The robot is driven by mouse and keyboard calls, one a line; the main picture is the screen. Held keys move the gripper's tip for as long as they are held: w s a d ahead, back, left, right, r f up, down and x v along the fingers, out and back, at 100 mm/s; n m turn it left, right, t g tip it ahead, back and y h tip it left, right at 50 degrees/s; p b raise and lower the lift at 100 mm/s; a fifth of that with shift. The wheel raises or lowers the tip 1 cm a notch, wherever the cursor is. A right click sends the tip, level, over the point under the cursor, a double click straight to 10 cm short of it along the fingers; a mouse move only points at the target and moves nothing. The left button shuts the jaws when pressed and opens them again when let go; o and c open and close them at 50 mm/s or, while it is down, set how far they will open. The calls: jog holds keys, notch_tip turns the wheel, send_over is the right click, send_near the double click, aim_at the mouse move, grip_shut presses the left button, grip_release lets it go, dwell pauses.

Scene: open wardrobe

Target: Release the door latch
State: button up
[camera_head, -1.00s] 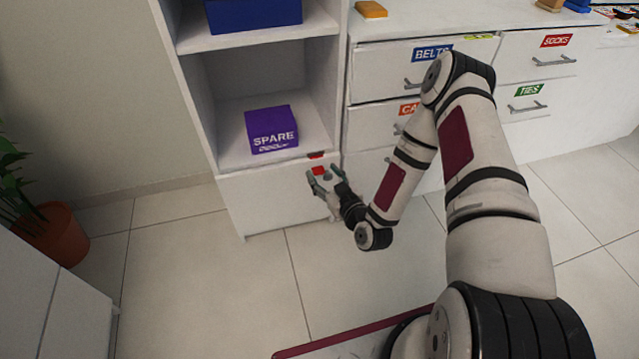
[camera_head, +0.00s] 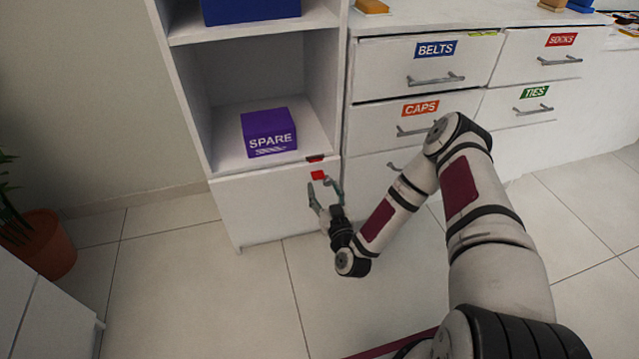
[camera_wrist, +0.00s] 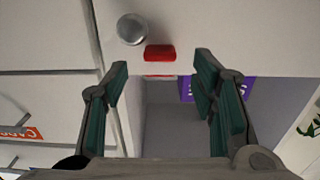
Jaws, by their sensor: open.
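A red latch (camera_head: 317,175) sits on the upper right of the white lower cabinet door (camera_head: 262,208), just below a second red piece (camera_head: 315,158) on the shelf edge. My gripper (camera_head: 320,184) is open in front of the door, fingertips just below the latch in the picture. In the wrist view the red latch (camera_wrist: 160,52) lies between the two fingers of my gripper (camera_wrist: 161,64), with nothing gripped. A round grey knob (camera_wrist: 131,28) is beside the latch there. The door looks shut. I cannot tell whether a fingertip touches it.
A purple SPARE box (camera_head: 269,132) sits on the shelf above the door, with a blue box (camera_head: 250,10) higher up. Drawers with handles (camera_head: 435,79) stand to the right. A potted plant (camera_head: 40,243) is at the left. The tiled floor in front is clear.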

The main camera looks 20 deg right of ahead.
aim_at(319, 179)
jog(key=shift+w+b, duration=0.75)
jog(key=shift+w, duration=1.9)
jog(key=c, duration=1.1)
